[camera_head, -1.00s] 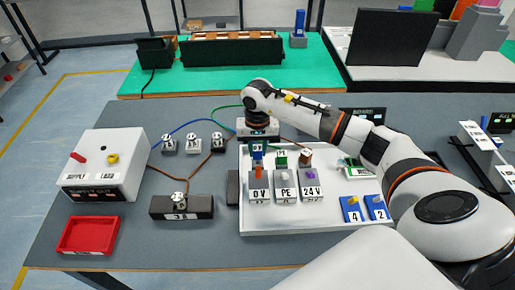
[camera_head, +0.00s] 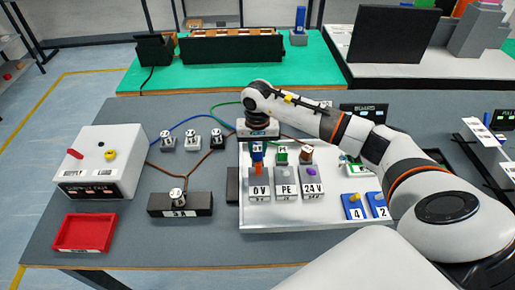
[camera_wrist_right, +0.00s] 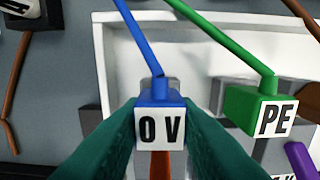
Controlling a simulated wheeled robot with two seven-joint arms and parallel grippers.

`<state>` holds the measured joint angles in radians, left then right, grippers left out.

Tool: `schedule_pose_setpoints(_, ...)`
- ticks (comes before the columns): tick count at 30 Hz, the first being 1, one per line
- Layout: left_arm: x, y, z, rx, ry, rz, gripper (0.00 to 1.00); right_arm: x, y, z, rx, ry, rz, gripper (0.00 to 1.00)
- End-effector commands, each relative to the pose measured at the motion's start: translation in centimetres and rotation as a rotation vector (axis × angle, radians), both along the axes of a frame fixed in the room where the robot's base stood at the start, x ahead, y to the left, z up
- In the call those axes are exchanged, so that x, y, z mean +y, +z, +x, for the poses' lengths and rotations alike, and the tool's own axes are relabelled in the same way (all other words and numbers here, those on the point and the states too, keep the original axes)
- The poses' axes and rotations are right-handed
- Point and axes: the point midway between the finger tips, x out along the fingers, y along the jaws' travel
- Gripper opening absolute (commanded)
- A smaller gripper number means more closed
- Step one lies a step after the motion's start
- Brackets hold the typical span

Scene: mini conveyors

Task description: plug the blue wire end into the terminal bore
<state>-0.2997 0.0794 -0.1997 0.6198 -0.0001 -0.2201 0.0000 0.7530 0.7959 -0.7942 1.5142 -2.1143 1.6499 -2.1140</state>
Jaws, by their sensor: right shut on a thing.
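My right gripper (camera_head: 257,143) is shut on the blue wire end (camera_head: 257,153), a blue block with a white "0 V" face. In the right wrist view the blue wire end (camera_wrist_right: 160,98) sits between both dark green fingers (camera_wrist_right: 160,135), with its blue wire rising behind it. The grey 0 V terminal (camera_head: 260,190), with an orange lever (camera_head: 258,169), stands just in front of the held end in the head view. The bore is hidden, and I cannot tell whether the end touches the terminal. My left gripper is out of view.
The grey PE terminal (camera_head: 286,190) and 24 V terminal (camera_head: 312,188) stand close to the right in the white tray (camera_head: 290,219). The green PE wire end (camera_wrist_right: 258,108) is close beside my gripper. The supply box (camera_head: 101,157) and red tray (camera_head: 85,233) are at left.

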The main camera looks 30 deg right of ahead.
Motion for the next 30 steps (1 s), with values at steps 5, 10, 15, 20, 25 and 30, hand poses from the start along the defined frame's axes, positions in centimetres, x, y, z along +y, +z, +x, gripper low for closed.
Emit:
schedule_pose_setpoints(5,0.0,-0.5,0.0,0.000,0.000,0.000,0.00,0.0,-0.6,0.0,0.000,0.000,0.000,0.04)
schedule_pose_setpoints(10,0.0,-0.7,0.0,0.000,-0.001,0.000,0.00,0.0,-0.7,0.0,0.000,0.000,0.000,0.33)
schedule_pose_setpoints(15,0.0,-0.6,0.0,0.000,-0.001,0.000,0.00,0.0,-0.7,0.0,0.000,0.000,0.000,0.52)
schedule_pose_setpoints(20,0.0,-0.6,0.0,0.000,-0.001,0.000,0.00,0.0,-0.7,0.0,0.000,0.000,0.000,0.52)
schedule_pose_setpoints(25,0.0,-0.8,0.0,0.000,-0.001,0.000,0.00,0.0,0.0,0.1,-0.002,0.000,0.000,0.52)
schedule_pose_setpoints(30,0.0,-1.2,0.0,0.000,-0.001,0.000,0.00,0.0,2.8,0.1,-0.005,0.001,-0.001,0.52)
